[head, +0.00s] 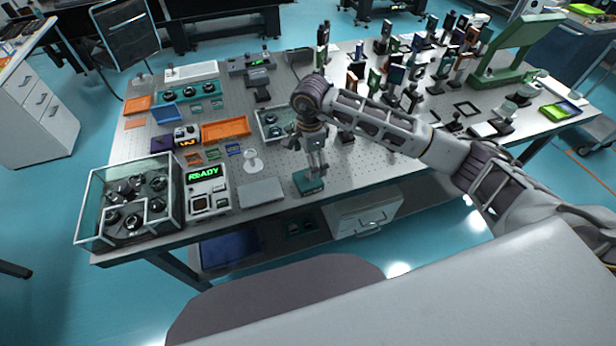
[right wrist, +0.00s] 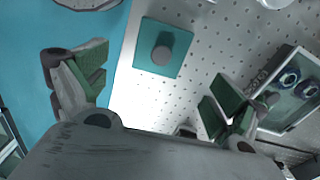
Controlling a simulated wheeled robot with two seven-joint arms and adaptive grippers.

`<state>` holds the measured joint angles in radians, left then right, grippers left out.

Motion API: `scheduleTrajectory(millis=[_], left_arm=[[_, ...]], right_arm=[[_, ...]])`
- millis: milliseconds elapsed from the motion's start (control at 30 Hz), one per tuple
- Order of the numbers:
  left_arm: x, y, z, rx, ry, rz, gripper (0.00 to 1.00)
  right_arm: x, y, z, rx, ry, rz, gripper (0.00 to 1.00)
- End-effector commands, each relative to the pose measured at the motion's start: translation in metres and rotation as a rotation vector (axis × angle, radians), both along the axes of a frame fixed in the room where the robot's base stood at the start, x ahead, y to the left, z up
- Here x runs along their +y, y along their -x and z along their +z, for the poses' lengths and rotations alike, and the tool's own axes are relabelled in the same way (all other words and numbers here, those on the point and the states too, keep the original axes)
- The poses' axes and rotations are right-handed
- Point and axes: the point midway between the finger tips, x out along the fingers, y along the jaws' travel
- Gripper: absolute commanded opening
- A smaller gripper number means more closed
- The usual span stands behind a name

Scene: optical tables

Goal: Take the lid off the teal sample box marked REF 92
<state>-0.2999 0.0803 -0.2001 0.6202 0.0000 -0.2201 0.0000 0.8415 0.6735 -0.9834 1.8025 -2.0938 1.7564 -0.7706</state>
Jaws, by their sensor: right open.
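A small teal box (head: 309,186) stands near the front edge of the optical table, and any marking on it is too small to read. In the right wrist view its square teal lid (right wrist: 150,62) is on, with a round grey knob (right wrist: 162,52) in the middle. My right gripper (head: 316,168) points down just above the box. In the right wrist view my right gripper (right wrist: 158,85) is open and empty, its green-padded fingers spread wide. The knob lies between and beyond the fingertips, untouched. My left gripper is not in view.
A flat grey plate (head: 261,192) lies left of the box, beside a READY display unit (head: 207,188). A glass-walled case (head: 95,215) stands at the table's left corner. A clear tray of parts (head: 270,124) sits behind the gripper. Several optical mounts crowd the back right.

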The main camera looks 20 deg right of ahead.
Motion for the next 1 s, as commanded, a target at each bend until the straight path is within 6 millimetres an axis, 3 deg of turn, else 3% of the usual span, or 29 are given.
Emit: scheduleTrajectory(millis=[167,667,1000], left_arm=[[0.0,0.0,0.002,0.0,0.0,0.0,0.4],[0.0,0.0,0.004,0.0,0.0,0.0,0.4],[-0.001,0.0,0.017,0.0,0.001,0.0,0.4]], right_arm=[[0.0,0.0,-0.011,0.001,0.001,0.0,0.96],[0.001,0.001,-0.017,0.001,0.0,0.0,0.96],[0.005,0.001,-0.046,0.003,0.001,-0.001,0.96]])
